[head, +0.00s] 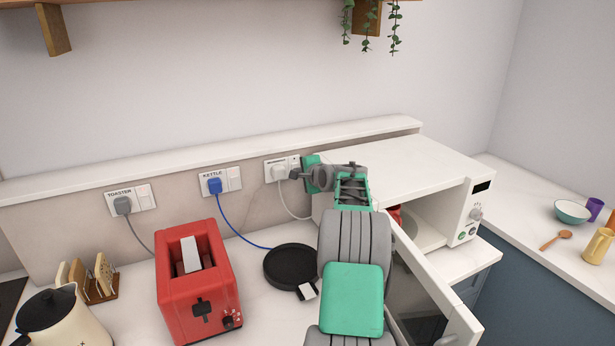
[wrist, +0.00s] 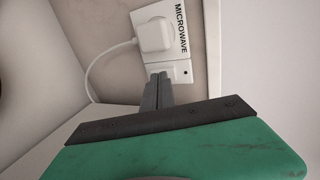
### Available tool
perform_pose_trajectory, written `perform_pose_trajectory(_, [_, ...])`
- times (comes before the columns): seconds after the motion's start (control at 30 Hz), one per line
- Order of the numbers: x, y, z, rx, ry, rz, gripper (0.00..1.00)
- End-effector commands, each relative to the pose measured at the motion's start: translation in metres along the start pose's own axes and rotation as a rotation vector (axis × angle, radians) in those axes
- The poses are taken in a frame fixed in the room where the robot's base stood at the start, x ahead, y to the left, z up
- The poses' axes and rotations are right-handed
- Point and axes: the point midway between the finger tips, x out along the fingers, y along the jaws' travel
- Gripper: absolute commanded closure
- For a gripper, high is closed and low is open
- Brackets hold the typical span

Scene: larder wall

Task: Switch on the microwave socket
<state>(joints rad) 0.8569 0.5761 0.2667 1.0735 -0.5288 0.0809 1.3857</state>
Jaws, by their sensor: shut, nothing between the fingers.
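The microwave socket (head: 273,164) is a white wall plate on the backsplash, right of the kettle socket, partly hidden by my gripper in the head view. In the wrist view the socket plate (wrist: 184,19) reads MICROWAVE, with a white plug (wrist: 153,35) in it and a white cord. Its switch (wrist: 183,72) sits beside the plug, with a small dark dot. My gripper (wrist: 160,77) is shut and empty, its fingertips at the edge of the switch and covering part of it. I cannot tell whether they touch it. The gripper also shows in the head view (head: 295,173).
The white microwave (head: 405,160) stands right of the socket with its door (head: 425,285) open. The kettle socket (head: 233,179) and toaster socket (head: 143,197) are to the left.

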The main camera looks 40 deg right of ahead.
Motion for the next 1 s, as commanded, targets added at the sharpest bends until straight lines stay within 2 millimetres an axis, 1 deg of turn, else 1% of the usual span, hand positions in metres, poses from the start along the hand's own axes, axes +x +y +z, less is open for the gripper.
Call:
perform_pose_trajectory(0.07, [-0.012,0.006,0.000,0.000,0.003,-0.002,1.00])
perform_pose_trajectory(0.17, [-0.037,0.005,-0.004,0.000,0.009,-0.005,1.00])
perform_pose_trajectory(0.3, [-0.069,0.004,0.004,-0.003,-0.001,-0.003,1.00])
perform_pose_trajectory(0.4, [-0.089,0.002,0.007,-0.005,-0.005,-0.003,1.00])
perform_pose_trajectory(0.5, [-0.104,0.000,0.008,-0.005,-0.007,-0.002,1.00])
perform_pose_trajectory(0.63, [-0.113,0.000,0.007,-0.003,-0.007,0.000,1.00])
perform_pose_trajectory(0.9, [-0.114,-0.001,0.006,-0.003,-0.006,0.000,1.00])
perform_pose_trajectory(0.97, [-0.114,-0.001,0.011,-0.013,-0.009,0.005,1.00])
perform_pose_trajectory(1.0, [-0.114,0.000,0.021,-0.037,-0.017,0.017,1.00])
